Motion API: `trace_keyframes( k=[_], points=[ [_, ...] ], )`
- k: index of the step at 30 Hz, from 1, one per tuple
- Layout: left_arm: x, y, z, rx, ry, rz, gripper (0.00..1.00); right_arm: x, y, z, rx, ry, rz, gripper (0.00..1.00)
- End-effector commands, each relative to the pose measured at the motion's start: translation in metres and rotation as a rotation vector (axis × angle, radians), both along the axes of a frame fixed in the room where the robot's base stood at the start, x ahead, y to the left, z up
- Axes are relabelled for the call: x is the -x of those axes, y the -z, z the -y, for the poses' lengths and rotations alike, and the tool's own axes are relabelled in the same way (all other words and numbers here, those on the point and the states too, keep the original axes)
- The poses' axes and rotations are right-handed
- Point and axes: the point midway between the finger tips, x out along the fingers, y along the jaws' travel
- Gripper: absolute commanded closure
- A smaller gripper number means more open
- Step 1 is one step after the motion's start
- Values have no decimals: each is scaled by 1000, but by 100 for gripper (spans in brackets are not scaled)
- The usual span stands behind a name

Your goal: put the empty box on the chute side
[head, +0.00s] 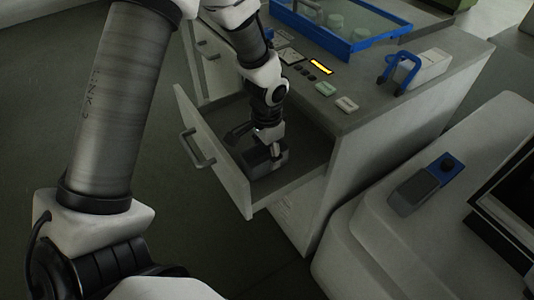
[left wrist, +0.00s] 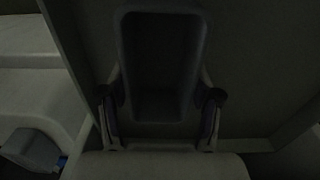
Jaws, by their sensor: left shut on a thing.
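The empty box (head: 267,161) is a small dark grey open-topped box inside the open drawer (head: 215,150) of the grey cabinet. My left gripper (head: 275,150) reaches down into the drawer and is shut on the box. In the left wrist view the box (left wrist: 161,65) shows from above, with nothing seen inside. The left fingers (left wrist: 160,98) lie along its two long sides. Whether the box touches the drawer floor I cannot tell. My right gripper is not in view. I cannot tell which part is the chute side.
The drawer's front panel with its handle (head: 195,148) stands out over the floor. On the cabinet top are a blue-rimmed tray (head: 350,52), a blue-handled item (head: 400,68) and small pale blocks (head: 346,104). A grey-and-blue object (head: 412,190) lies on the pale machine at right.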

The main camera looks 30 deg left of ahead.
Motion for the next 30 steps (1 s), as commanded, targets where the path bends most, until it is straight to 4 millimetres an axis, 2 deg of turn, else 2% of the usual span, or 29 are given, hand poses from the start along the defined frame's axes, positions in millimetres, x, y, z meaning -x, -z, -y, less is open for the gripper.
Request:
trace_keyframes(
  k=[10, 11, 12, 13, 23, 26, 30],
  points=[
    [-1, 5, 0, -1, -1, 1, 75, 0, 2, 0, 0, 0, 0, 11],
    [-1, 5, 0, -1, -1, 1, 29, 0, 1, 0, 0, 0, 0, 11],
    [-1, 5, 0, -1, -1, 1, 15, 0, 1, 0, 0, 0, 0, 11],
    [-1, 5, 0, -1, -1, 1, 11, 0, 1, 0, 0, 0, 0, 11],
    [-1, 3, 0, 0, -1, 2, 11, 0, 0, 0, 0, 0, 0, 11],
    [-1, -7, 0, -1, 0, 4, 11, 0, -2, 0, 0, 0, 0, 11],
    [-2, -37, 0, 0, -1, 7, 11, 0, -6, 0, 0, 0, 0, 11]
  ],
)
